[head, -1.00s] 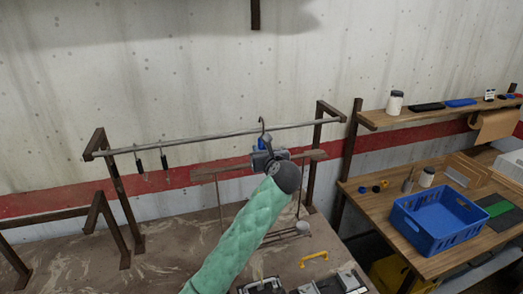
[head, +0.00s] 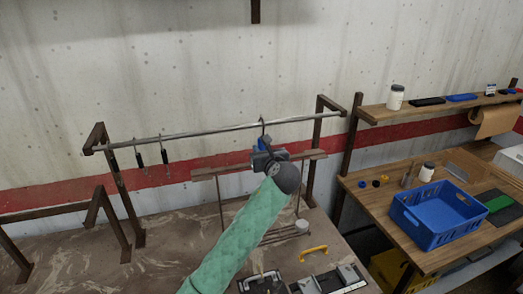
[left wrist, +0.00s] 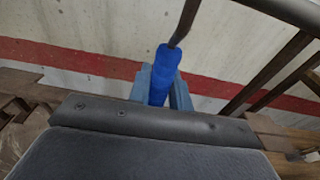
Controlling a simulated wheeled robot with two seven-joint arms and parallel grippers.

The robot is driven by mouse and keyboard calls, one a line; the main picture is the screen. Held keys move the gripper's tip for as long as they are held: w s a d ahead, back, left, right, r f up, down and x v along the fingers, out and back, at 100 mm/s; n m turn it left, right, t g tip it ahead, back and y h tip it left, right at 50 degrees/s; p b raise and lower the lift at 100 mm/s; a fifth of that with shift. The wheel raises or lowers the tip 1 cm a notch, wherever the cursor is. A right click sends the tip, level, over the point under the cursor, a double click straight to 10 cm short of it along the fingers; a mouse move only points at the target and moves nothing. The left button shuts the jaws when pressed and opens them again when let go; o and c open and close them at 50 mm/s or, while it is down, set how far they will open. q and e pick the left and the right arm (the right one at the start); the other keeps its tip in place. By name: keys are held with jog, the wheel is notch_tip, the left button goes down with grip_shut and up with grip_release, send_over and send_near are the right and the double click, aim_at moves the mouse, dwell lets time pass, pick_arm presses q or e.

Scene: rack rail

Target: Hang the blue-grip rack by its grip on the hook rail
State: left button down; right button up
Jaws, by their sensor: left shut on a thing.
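The hook rail is a grey metal bar (head: 205,132) between brown posts. My left gripper (head: 266,150) is at the bar's right part, shut on the blue grip (left wrist: 162,75) of the rack. In the left wrist view the grip stands between the fingers, with a dark bent hook rod (left wrist: 183,22) rising from it. In the head view the hook tip reaches the bar's height; I cannot tell whether it rests on it. A brown crossbar (head: 308,155) and thin rods (head: 221,205) below the gripper look like the rack's frame. My arm hides part. My right gripper is out of view.
Two dark-handled hooks (head: 140,159) hang on the bar's left part. A yellow handle (head: 313,253) and grey-black items lie on the brown table (head: 80,262) below. A side bench at right holds a blue crate (head: 437,215). The middle of the bar is free.

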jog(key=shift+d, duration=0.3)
pick_arm(q)
jog(key=shift+f, duration=0.15)
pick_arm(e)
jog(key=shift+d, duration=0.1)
